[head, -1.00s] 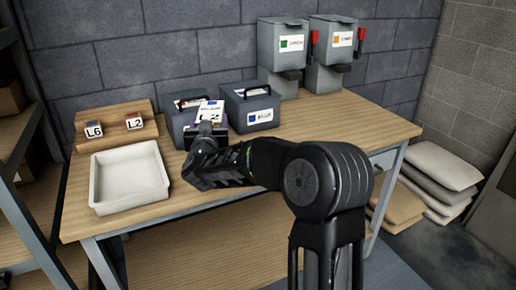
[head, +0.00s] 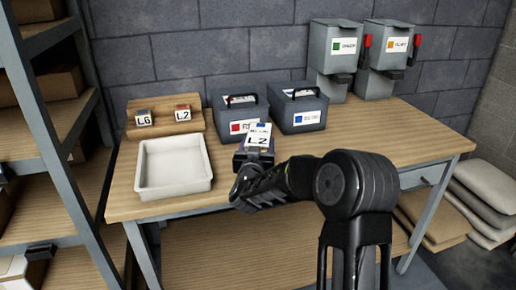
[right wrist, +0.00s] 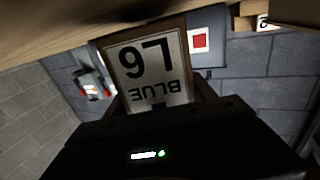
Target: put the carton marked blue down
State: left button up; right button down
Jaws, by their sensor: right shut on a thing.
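My right gripper (head: 250,160) is shut on the carton marked blue (head: 258,137). In the head view the carton's white label faces up toward me, with a small blue patch at its top edge. In the right wrist view the carton (right wrist: 148,65) fills the middle, its label showing BLUE upside down with a code beside it. The carton is in front of the red-marked case (head: 240,115); I cannot tell whether it touches the table (head: 350,150). The blue-marked case (head: 300,117) stands just right of the red one. My left gripper is not in view.
A white tray (head: 172,190) lies left of my right gripper. Behind it a wooden board (head: 160,124) carries small blocks marked L6 (head: 145,117) and L2 (head: 183,112). Green-marked (head: 335,65) and orange-marked (head: 390,65) bins stand at the back right. The table's right part is clear.

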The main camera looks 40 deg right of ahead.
jog(key=shift+f, duration=0.5)
jog(key=shift+f, duration=0.2)
jog(key=shift+c, duration=1.6)
grip_release()
jog(key=shift+r, duration=0.1)
jog(key=b+v, duration=0.1)
jog(key=v, duration=1.1)
